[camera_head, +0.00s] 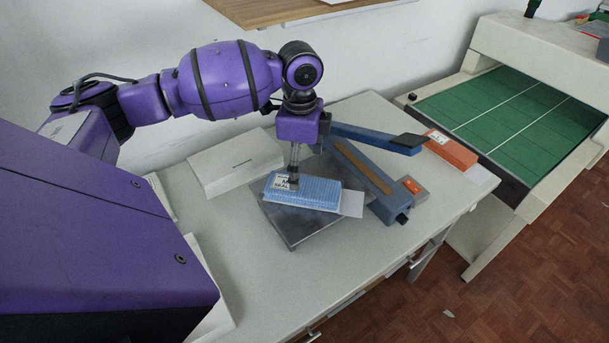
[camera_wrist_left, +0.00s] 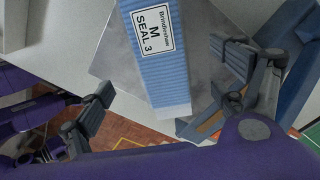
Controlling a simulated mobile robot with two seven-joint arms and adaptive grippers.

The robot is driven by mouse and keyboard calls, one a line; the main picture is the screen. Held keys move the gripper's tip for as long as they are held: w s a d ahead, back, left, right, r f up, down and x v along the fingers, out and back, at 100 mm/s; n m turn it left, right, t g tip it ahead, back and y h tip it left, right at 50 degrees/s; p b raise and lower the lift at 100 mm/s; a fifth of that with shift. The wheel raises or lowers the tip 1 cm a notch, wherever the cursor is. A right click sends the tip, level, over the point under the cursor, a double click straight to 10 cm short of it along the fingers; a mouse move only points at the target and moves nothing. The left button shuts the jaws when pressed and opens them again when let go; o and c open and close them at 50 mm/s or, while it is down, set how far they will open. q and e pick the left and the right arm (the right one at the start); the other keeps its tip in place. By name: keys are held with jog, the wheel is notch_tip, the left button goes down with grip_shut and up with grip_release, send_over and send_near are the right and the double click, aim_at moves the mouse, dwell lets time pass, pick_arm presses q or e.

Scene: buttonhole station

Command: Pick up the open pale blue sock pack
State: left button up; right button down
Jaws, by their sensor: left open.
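The pale blue sock pack (camera_head: 318,194) lies on a grey metal plate (camera_head: 290,234) on the table. It is ribbed and has a white label reading "M SEAL 3", clear in the left wrist view (camera_wrist_left: 178,82). A pale flap (camera_head: 352,203) sticks out past its right end. My left gripper (camera_head: 293,180) points down over the label end of the pack. In the left wrist view its open fingers (camera_wrist_left: 168,80) stand apart, with the pack between them in the picture. I cannot tell whether they touch it. My right gripper is not in view.
A blue sealer with a raised arm (camera_head: 372,136) stands just right of the plate. A white box (camera_head: 235,163) lies behind left, and an orange box (camera_head: 450,150) at the back right. A machine with a green bed (camera_head: 510,115) stands beyond. The table front is clear.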

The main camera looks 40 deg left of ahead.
aim_at(304, 185)
pick_arm(q)
jog(key=shift+s+d+f, duration=0.15)
jog(key=shift+s+f, duration=0.05)
jog(key=shift+f, duration=0.25)
jog(key=shift+s+d+f, duration=0.15)
jog(key=shift+f, duration=0.55)
jog(key=f, duration=0.2)
jog(key=w+f, duration=0.1)
jog(key=f, duration=0.2)
jog(key=c, duration=1.5)
